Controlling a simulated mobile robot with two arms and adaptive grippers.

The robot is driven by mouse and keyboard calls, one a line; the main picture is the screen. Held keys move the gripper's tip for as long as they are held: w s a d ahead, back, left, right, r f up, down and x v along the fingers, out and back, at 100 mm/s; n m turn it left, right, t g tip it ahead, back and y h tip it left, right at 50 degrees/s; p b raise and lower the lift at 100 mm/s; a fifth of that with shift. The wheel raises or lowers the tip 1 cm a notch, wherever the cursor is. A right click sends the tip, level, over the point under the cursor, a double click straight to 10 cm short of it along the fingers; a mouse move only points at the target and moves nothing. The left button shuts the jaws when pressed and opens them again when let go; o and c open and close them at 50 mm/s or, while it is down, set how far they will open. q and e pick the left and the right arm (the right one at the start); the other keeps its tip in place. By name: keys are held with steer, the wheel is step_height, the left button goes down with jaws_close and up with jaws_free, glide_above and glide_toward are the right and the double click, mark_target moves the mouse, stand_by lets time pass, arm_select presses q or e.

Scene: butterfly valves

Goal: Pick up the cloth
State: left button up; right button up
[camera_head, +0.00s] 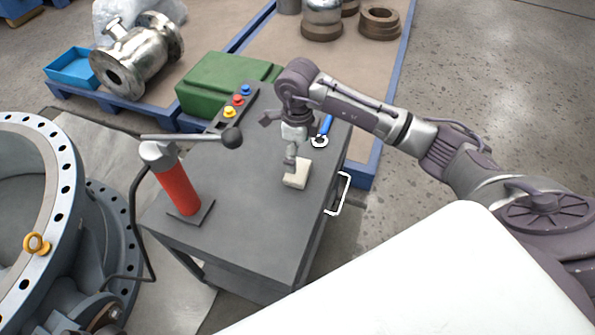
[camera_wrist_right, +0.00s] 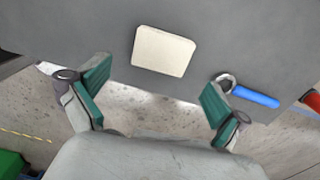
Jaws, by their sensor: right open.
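The cloth (camera_head: 297,174) is a small cream folded block lying flat on the grey cart top (camera_head: 240,215). In the right wrist view the cloth (camera_wrist_right: 163,51) lies ahead of the fingertips, between their lines and a little apart from them. My right gripper (camera_head: 290,163) hangs down over the cloth in the head view and hides part of it. In the right wrist view my right gripper (camera_wrist_right: 155,92) has its two green-padded fingers wide apart with nothing between them. My left gripper is not in view.
A blue-handled wrench (camera_head: 324,130) lies behind the cloth. A red hand pump (camera_head: 178,187) with a long lever (camera_head: 190,138) stands on the cart's left. A button box (camera_head: 236,103) and a green case (camera_head: 225,84) are at the back. The front cart top is clear.

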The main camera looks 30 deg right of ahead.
mark_target(298, 169)
steer(key=f, duration=0.7)
steer(key=shift+w+d+f, duration=0.1)
steer(key=shift+w+f, duration=0.1)
steer(key=shift+f, duration=0.15)
steer(key=shift+c, duration=0.3)
steer(key=c, duration=0.7)
